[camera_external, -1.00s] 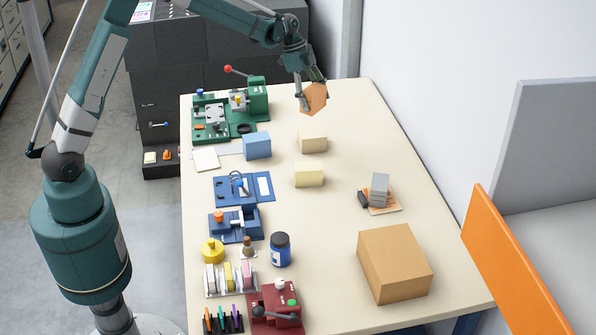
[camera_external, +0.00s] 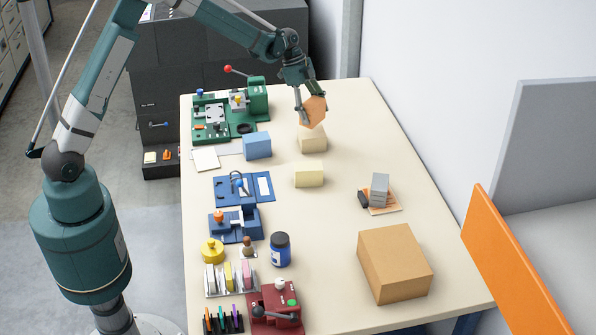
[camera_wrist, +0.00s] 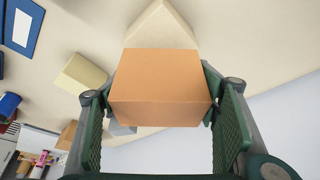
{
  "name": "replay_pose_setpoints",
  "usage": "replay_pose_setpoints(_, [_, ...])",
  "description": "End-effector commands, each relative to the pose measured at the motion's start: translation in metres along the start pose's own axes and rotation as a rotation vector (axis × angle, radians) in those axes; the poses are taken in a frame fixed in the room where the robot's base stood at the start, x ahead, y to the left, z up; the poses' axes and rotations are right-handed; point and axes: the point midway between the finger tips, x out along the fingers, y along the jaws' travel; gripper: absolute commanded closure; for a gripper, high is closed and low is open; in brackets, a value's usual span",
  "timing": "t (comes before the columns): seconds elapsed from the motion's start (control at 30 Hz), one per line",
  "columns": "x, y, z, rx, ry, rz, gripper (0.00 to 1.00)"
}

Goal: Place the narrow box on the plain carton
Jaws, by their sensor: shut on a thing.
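My gripper (camera_external: 305,112) is shut on an orange-brown box (camera_external: 314,111), which is tilted in the external view and held above the table's far part. In the wrist view the box (camera_wrist: 158,85) sits between both green finger pads of my gripper (camera_wrist: 160,105). In the external view the box overlaps the top of a cream block (camera_external: 313,143); I cannot tell whether they touch. A large plain brown carton (camera_external: 393,265) stands at the near right of the table, apart from my gripper, with its top bare. It shows small in the wrist view (camera_wrist: 66,135).
A pale yellow block (camera_external: 309,176) and a blue block (camera_external: 257,146) stand mid-table. Fixtures and a blue jar (camera_external: 280,250) line the left side. An orange panel (camera_external: 510,265) stands off the right edge.

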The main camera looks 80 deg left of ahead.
Motion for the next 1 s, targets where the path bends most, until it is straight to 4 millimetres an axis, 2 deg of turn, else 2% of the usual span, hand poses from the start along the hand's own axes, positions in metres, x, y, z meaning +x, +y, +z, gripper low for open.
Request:
replay_pose_setpoints(0.43, [0.005,0.000,0.002,0.000,0.000,0.000,0.54])
replay_pose_setpoints(0.8, [0.036,0.000,0.015,0.000,0.000,0.000,0.54])
replay_pose_setpoints(1.0, [0.038,0.000,0.016,0.000,0.000,0.000,0.54])
